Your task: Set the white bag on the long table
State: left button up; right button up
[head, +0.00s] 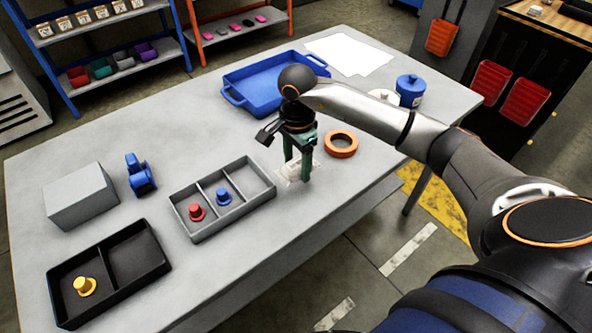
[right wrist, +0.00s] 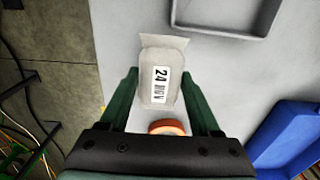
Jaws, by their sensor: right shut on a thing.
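The white bag (head: 292,173) is between the green fingers of my right gripper (head: 298,170), near the front edge of the long table (head: 315,215). In the right wrist view the bag (right wrist: 161,62) carries a white label reading 24 NOV, and the fingers of my right gripper (right wrist: 160,92) are at its two sides. The gripper is shut on the bag and points down. I cannot tell whether the bag's underside touches the tabletop. My left gripper is not in view.
An orange ring (head: 341,144) lies right of the bag. A grey divided tray (head: 211,234) with red and blue pegs stands left of it. A blue tray (head: 239,100) and blue canister (head: 410,91) stand farther back. A black tray (head: 121,293) is at the front left.

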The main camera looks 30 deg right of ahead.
aim_at(296, 173)
jog(key=shift+w+d+f, duration=0.25)
jog(key=shift+w+f, duration=0.3)
jog(key=shift+f, duration=0.25)
notch_tip(296, 173, down, 3)
jog(key=shift+f, duration=0.1)
jog(key=shift+w, duration=0.1)
jog(key=shift+f, duration=0.15)
jog(key=o, duration=1.4)
